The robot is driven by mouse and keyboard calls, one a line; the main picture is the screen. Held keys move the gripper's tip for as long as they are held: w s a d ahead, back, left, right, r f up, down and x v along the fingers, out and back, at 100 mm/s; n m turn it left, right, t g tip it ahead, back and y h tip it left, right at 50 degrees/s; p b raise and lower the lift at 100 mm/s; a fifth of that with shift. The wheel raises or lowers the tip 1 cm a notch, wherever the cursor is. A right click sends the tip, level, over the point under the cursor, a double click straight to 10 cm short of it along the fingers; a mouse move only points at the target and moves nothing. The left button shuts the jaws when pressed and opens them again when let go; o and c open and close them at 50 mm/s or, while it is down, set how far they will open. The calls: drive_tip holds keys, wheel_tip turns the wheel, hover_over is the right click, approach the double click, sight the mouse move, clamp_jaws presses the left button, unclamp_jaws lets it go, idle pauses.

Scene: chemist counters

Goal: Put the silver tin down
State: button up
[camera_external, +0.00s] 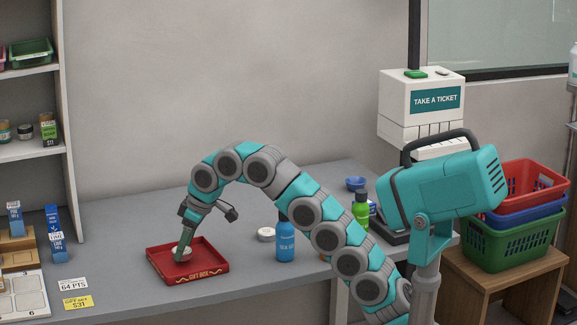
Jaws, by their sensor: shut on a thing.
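My gripper (185,245) reaches down into the red gift box tray (222,268) on the grey counter. It is shut on a small, round, pale silver tin (178,253), low inside the tray. I cannot tell whether the tin touches the tray floor. The gripper's fingers hide part of the tin. The tray's front wall reads "GIFT BOX".
A similar pale round tin (266,234) and a blue bottle (286,241) stand right of the tray. A green bottle (361,210) and a blue bowl (356,183) stand farther right. Price cards (73,285) lie to the left. Counter behind the tray is clear.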

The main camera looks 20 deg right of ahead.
sight(196, 263)
drive_tip(key=shift+f, duration=0.6)
drive_tip(key=shift+f, duration=0.15)
drive_tip(key=o, duration=1.3)
drive_tip(key=shift+o, duration=0.2)
drive_tip(key=v, duration=0.7)
drive_tip(key=shift+r+p, duration=0.4)
drive_tip(key=shift+p, duration=0.05)
drive_tip(key=shift+d, duration=0.1)
